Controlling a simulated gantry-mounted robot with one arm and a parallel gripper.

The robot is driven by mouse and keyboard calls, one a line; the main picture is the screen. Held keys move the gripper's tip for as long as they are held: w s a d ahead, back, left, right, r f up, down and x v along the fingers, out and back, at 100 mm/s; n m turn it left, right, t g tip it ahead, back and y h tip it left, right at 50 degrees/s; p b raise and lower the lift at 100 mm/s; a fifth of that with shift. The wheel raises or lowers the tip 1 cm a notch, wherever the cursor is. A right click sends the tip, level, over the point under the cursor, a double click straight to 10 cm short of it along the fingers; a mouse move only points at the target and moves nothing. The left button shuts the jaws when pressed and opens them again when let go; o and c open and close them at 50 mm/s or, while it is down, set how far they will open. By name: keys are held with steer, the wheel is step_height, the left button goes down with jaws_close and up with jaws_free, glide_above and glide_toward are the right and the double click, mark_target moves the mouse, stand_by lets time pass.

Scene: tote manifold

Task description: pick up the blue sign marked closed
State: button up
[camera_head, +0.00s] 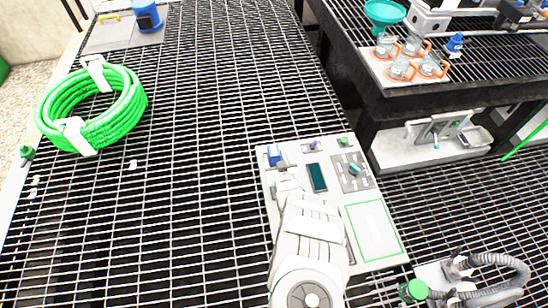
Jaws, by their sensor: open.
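No lettering is legible in the head view, so I cannot read a sign marked closed. A small blue piece (274,155) stands at the upper left corner of a light grey control panel (330,148); I cannot tell whether it is the sign. My white arm comes up from the bottom edge over the panel's left side. My gripper (285,180) is at its far end, just below the blue piece in the picture. Its fingers are small and hard to make out. It is open, and nothing shows held in it. My arm hides the panel's lower left part.
The panel has a dark display (317,177), a knob (354,169) and a green-outlined area (372,230). A coiled green hose (130,105) lies at left. Glass jars (398,70) stand on a raised bench at right. A grey corrugated hose (500,262) is at lower right.

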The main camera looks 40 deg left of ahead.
mark_target(275, 155)
steer(key=b+x, duration=0.2)
steer(key=x, duration=0.1)
steer(key=shift+a+f, duration=0.25)
steer(key=shift+f, duration=0.15)
steer(key=shift+w+a, duration=0.25)
steer(key=shift+a, duration=0.05)
steer(key=shift+c, duration=0.5)
jaws_close()
